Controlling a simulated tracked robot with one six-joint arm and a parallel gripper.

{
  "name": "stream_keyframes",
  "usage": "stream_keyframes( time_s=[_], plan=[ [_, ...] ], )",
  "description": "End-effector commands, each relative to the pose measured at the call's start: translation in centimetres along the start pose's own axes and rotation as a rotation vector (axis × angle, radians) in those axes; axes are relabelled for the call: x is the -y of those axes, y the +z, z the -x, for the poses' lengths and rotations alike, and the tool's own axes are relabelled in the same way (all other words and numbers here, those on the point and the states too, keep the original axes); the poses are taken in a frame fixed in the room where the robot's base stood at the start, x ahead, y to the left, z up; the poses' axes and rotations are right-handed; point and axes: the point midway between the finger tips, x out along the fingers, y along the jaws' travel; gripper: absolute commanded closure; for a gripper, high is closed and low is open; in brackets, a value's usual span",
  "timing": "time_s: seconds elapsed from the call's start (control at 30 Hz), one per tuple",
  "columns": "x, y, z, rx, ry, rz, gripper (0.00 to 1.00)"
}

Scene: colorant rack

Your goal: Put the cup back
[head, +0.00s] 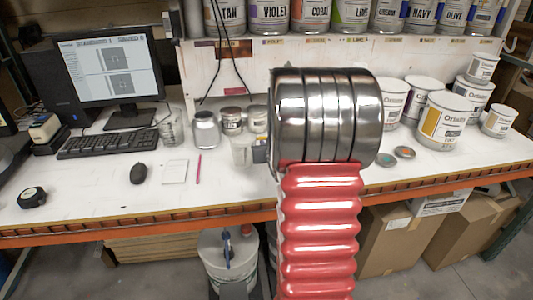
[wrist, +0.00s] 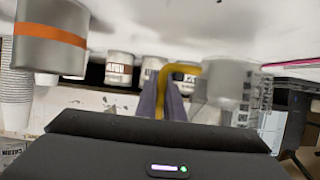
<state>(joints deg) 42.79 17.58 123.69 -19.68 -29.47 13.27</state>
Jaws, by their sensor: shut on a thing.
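The cup (wrist: 222,82) is pale and translucent, with a yellow handle (wrist: 184,69). In the wrist view, which is upside down, it is right of centre. My gripper (wrist: 163,92) has its two grey-purple fingers shut on the handle. In the head view a pale cup (head: 242,151) shows just left of my arm, low over the worktable. My gripper is mostly hidden behind my arm there, and so is the handle. I cannot tell whether the cup's base touches the table.
A glass beaker (head: 171,131), a metal-lidded jar (head: 206,130) and small cans (head: 231,121) stand near the cup. A pink pencil (head: 198,169) and notepad (head: 175,171) lie left of it. Large paint cans (head: 444,121) stand at right. The table's front strip (head: 215,190) is clear.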

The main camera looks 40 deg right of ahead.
Motion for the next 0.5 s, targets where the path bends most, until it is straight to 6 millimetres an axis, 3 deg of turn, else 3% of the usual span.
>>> stream_keyframes(
  time_s=[0.27, 0.5],
  plan=[
    [0.0, 2.9, -1.2, 0.003, 0.000, -0.001, 1.00],
    [0.1, 3.2, -1.3, 0.001, -0.001, 0.000, 1.00]
  ],
)
